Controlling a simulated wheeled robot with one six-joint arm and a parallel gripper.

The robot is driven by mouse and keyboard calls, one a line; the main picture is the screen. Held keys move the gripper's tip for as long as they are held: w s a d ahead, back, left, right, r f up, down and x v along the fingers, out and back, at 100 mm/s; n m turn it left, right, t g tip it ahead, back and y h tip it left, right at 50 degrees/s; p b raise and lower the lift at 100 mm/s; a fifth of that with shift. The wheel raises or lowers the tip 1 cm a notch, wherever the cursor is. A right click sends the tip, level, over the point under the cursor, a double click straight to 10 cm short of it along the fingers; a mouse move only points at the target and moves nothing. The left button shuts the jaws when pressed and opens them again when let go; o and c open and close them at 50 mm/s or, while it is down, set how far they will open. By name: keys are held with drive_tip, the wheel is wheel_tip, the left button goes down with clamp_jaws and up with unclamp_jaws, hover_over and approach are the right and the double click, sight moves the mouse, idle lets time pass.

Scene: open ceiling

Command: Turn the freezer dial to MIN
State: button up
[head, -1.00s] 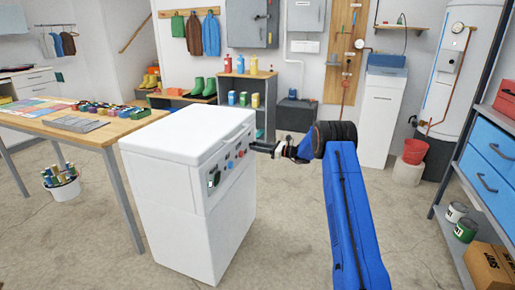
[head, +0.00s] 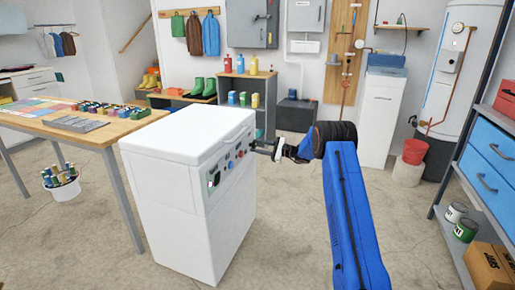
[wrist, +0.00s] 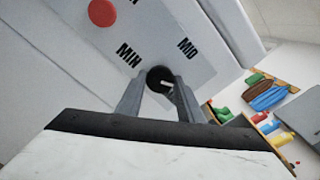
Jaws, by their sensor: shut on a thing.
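The white freezer (head: 165,205) stands left of centre in the head view, its control panel facing right. The black round freezer dial (wrist: 158,74) is in the wrist view, with a short white mark on its lower right part. The printed MIN label (wrist: 128,56) is to its upper left and the MID label (wrist: 186,47) to its upper right. The white mark points to neither of these labels. My gripper (wrist: 160,84) is shut on the dial, one finger on each side. In the head view my gripper (head: 252,146) reaches the panel's far end; the dial there is too small to make out.
A red round control (wrist: 102,12) sits on the panel in the wrist view. A wooden table (head: 110,134) with small coloured items stands left of the freezer. A shelf unit (head: 265,110) is behind it.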

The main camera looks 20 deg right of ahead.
drive_tip(key=n, duration=0.4)
drive_tip(key=shift+n, duration=0.3)
drive_tip(key=n, duration=0.3)
drive_tip(key=shift+n, duration=0.4)
drive_tip(key=n, duration=1.2)
drive_tip(key=shift+s+n, duration=0.1)
drive_tip(key=shift+n, duration=0.2)
drive_tip(key=n, duration=0.3)
drive_tip(key=shift+n, duration=0.3)
drive_tip(key=n, duration=0.4)
drive_tip(key=shift+n, duration=1.8)
